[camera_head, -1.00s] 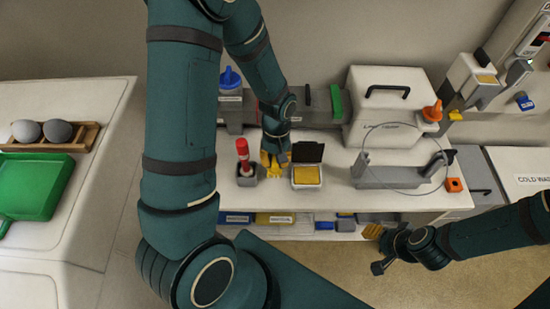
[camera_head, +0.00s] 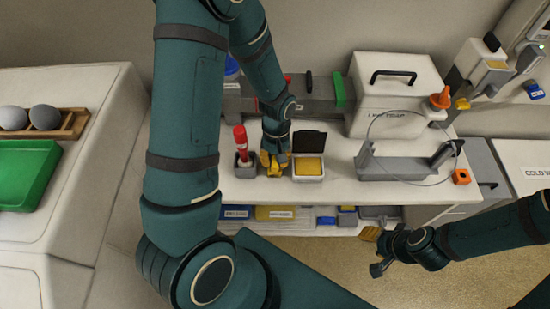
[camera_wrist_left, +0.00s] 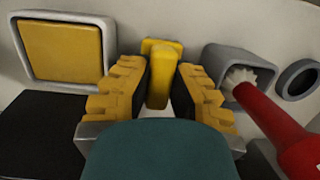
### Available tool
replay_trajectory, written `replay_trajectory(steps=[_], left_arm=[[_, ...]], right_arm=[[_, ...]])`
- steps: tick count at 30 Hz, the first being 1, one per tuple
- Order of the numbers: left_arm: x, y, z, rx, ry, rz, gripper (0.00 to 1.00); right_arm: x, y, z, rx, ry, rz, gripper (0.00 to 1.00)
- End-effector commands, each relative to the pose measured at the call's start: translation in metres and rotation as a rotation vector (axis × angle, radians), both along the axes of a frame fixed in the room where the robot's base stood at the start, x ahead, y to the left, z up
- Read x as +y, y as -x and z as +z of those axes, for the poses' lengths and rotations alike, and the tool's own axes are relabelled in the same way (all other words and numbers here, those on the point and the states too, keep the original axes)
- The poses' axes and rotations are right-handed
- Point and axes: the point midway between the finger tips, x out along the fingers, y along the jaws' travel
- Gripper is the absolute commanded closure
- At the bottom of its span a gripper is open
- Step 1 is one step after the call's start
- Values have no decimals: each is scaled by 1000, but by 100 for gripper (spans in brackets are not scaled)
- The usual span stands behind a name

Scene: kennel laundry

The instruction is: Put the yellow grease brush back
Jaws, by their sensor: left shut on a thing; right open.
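My left gripper (camera_head: 272,162) is at the white table, between a grey holder with a red-handled brush and a black-lidded box. In the left wrist view, its yellow fingers (camera_wrist_left: 160,95) are shut on a yellow upright piece (camera_wrist_left: 160,75), which seems to be the yellow grease brush. Its lower end is hidden. The red-handled brush (camera_head: 240,140) stands tilted in its grey holder (camera_head: 245,168); its whitish bristles show in the left wrist view (camera_wrist_left: 240,77). My right gripper (camera_head: 376,250) is open and empty, in front of the table's front edge.
The open box (camera_head: 308,179) with a yellow filling stands right beside the left gripper. A grey rack (camera_head: 405,168) with a wire loop, a white box (camera_head: 385,105) and an orange-topped bottle (camera_head: 440,98) stand to the right. A green tray (camera_head: 25,172) lies on the left counter.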

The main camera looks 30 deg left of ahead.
Motion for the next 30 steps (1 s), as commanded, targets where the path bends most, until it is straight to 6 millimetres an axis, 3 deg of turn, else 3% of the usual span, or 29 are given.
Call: replay_trajectory(steps=[29,30], left_arm=[[0,0,-5,0,0,0,100],[0,0,-5,0,0,0,72]], right_arm=[[0,0,-4,0,0,0,53],[0,0,-4,0,0,0,53]])
